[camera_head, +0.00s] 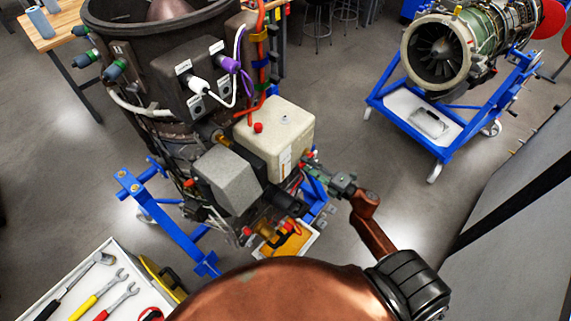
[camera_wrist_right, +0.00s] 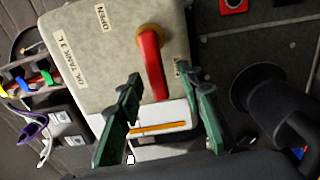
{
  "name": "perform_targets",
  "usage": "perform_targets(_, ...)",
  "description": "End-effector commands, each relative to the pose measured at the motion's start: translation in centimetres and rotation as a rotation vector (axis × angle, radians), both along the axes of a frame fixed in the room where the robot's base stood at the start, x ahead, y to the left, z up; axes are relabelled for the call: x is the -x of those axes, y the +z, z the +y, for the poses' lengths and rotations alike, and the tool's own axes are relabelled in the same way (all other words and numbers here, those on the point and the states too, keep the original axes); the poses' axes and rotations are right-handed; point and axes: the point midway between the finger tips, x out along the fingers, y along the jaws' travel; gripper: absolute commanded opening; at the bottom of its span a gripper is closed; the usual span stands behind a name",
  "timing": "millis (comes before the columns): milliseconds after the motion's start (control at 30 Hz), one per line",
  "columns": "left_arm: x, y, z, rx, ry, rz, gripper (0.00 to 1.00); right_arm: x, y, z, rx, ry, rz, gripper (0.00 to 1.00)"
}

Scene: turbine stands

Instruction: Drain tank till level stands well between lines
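The pale beige oil tank (camera_head: 272,138) is mounted on the side of the dark engine in the head view. A narrow upright strip (camera_head: 285,162) shows on its front face; its lines and level are too small to read. The tank (camera_wrist_right: 80,85) also shows in the right wrist view, with a red lever handle (camera_wrist_right: 152,65) on a brass pivot and an "OPEN" label. My right gripper (camera_wrist_right: 160,88) is open, its green fingers on either side of the lever's free end in the picture; contact cannot be told. It also shows beside the tank in the head view (camera_head: 316,172). My left gripper is not visible.
A white tray with orange inside (camera_head: 292,242) is below the tank. A grey box (camera_head: 226,180) sits beside the tank. A tool tray (camera_head: 85,285) stands at lower left. A second engine (camera_head: 445,50) on a blue stand is at upper right, with open floor before it.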

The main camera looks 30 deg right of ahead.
Motion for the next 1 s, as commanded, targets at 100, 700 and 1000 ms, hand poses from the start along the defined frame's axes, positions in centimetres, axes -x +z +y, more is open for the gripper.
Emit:
perform_targets(100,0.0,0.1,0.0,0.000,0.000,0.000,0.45,0.9,0.0,-0.4,0.000,-0.001,0.001,0.34)
perform_targets(700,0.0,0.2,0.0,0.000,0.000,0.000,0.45,5.2,0.0,-2.0,0.000,0.000,0.001,0.34)
perform_targets(1000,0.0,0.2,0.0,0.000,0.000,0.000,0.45,7.3,0.0,-2.8,0.000,0.000,0.001,0.34)
